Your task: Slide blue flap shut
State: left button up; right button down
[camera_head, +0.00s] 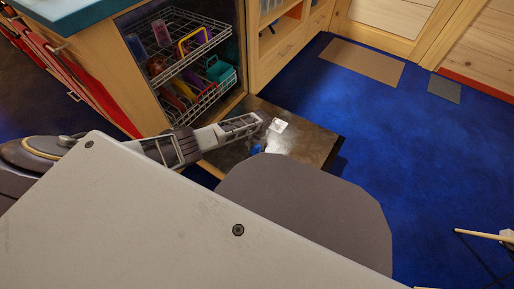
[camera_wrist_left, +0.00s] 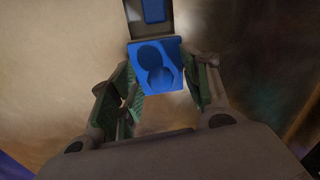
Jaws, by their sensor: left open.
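The blue flap (camera_wrist_left: 155,68) shows in the left wrist view, with round shapes on its face. It extends below a grey dispenser frame (camera_wrist_left: 137,30), which has a blue recess (camera_wrist_left: 154,10) in it. My left gripper (camera_head: 263,121) is over the door. In its wrist view the open fingers (camera_wrist_left: 163,88) stand on either side of the flap's near part, with nothing gripped. Whether a finger touches the flap I cannot tell.
Two wire racks (camera_head: 195,75) with colourful dishes stand in the open dishwasher, behind the door. A wooden cabinet (camera_head: 283,45) is beside it. The blue floor (camera_head: 410,150) to the right is mostly clear, with a brown mat (camera_head: 362,62) further back.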

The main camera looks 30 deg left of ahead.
pick_arm(q)
jog(key=c, duration=0.5)
grip_shut()
